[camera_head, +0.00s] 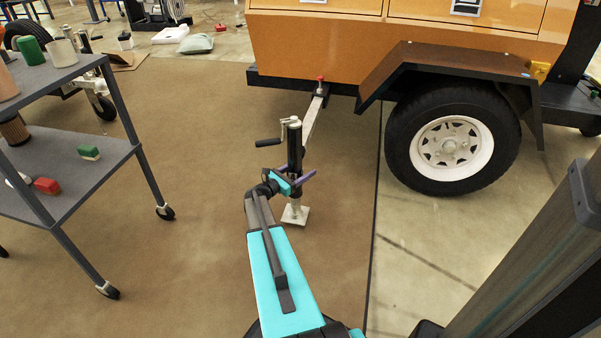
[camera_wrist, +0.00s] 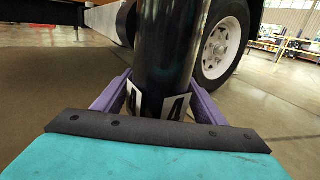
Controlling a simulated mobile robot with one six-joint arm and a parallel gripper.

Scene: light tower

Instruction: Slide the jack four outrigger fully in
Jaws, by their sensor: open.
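The jack four outrigger (camera_head: 314,118) is a pale bar that sticks out from under the orange trailer. At its outer end stands an upright black jack tube (camera_head: 295,147) with a crank handle (camera_head: 268,142) to its left and a pale square foot (camera_head: 295,215) close to the floor. In the wrist view the black tube (camera_wrist: 165,50) bears white labels marked 4. My gripper (camera_wrist: 160,95) is open, with one purple finger on each side of the tube. I cannot tell whether the fingers touch it. The outrigger bar's end (camera_wrist: 108,22) shows behind the tube.
A red-topped knob (camera_head: 320,79) sits where the bar meets the trailer frame. The trailer wheel (camera_head: 450,140) and fender (camera_head: 440,57) stand to the right. A grey wheeled cart (camera_head: 75,165) is at the left. The brown floor between cart and jack is clear.

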